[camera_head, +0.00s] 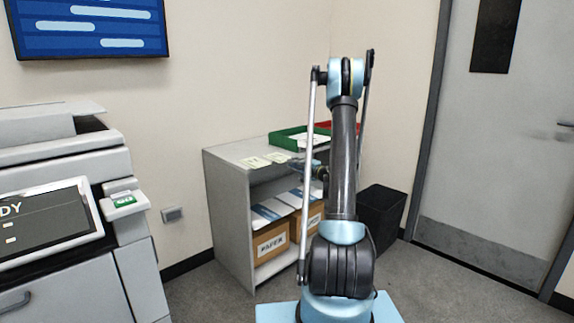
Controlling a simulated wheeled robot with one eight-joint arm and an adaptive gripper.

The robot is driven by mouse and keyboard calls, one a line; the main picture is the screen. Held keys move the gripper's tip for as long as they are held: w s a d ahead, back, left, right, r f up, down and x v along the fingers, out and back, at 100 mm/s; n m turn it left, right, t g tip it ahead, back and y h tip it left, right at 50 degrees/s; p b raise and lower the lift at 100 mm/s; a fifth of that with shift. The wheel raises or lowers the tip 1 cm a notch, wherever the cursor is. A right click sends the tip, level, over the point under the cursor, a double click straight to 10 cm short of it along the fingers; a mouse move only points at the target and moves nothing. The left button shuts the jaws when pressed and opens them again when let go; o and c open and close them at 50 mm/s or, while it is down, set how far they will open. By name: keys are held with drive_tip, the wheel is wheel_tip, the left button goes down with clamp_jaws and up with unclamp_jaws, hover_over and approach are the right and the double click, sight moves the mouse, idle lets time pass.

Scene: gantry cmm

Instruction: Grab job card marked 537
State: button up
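Two small pale cards with print lie on top of the grey shelf unit (229,202): a left card (254,162) and a right card (277,157). Their numbers are too small to read, so I cannot tell whether either is marked 537. Part of my arm's far end, near my gripper (316,171), shows beside the dark upright arm link, close to the right part of the shelf top. Its fingers are mostly hidden or too small to make out, and I cannot tell whether they hold anything.
A green tray (283,142) with white paper and a red tray (325,126) stand on the shelf top. Paper boxes (271,244) fill the shelf below. A dark bin (381,215) stands right. A printer (62,165) with a green-and-white item (124,200) is left.

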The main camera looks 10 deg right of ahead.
sight(282, 159)
drive_tip(key=shift+x, duration=1.8)
clamp_jaws()
wheel_tip(282, 159, up, 2)
drive_tip(key=shift+r, duration=0.25)
drive_tip(key=s+d+r, duration=0.5)
drive_tip(key=s+d, duration=0.3)
drive_tip(key=s, duration=0.3)
drive_tip(key=shift+s, duration=0.2)
